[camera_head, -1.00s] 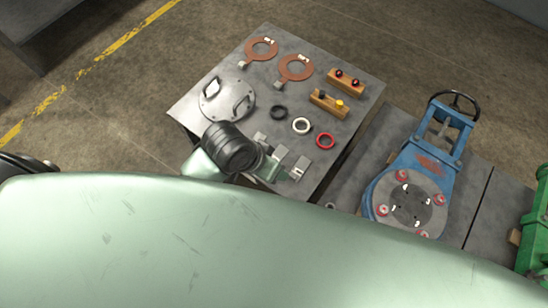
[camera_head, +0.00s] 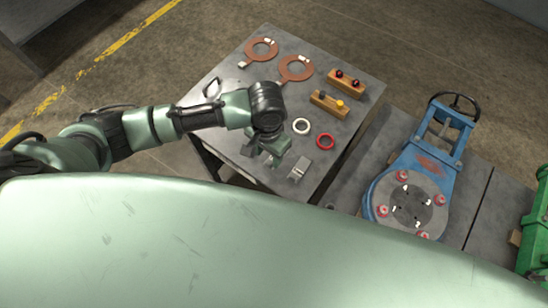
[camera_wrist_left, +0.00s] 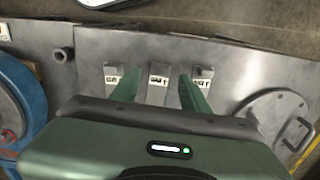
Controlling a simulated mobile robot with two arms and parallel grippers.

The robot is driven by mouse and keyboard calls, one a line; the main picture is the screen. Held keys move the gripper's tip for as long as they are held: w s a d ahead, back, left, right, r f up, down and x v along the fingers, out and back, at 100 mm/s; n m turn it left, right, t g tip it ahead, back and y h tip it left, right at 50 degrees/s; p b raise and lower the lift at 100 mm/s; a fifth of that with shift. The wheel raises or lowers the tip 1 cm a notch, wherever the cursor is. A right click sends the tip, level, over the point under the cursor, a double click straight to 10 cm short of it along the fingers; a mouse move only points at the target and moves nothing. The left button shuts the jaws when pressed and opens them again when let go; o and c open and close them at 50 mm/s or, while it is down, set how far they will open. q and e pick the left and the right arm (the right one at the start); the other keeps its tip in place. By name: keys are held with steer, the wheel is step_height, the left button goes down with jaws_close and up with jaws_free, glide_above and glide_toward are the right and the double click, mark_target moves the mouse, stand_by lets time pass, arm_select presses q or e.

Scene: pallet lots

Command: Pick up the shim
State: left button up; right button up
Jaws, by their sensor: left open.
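Several small grey metal shims with printed white labels lie in a row on the grey table. The wrist view shows a left one (camera_wrist_left: 113,75), a middle one (camera_wrist_left: 158,82) and a right one (camera_wrist_left: 204,73). In the head view one shim (camera_head: 298,168) shows clearly at the near edge; my left gripper covers the others. My left gripper (camera_head: 270,158) is open over the row. In the wrist view its green fingers (camera_wrist_left: 158,77) stand on either side of the middle shim, with nothing held. Whether they touch the table cannot be told. My right gripper is not in view.
A round handled plate (camera_wrist_left: 270,117) lies beside the shims. A blue valve (camera_head: 425,165) stands to the right.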

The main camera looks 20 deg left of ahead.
mark_target(269, 162)
arm_select(q)
steer(key=f, duration=0.5)
steer(key=shift+w+f, duration=0.15)
steer(key=shift+w, duration=0.15)
jaws_close()
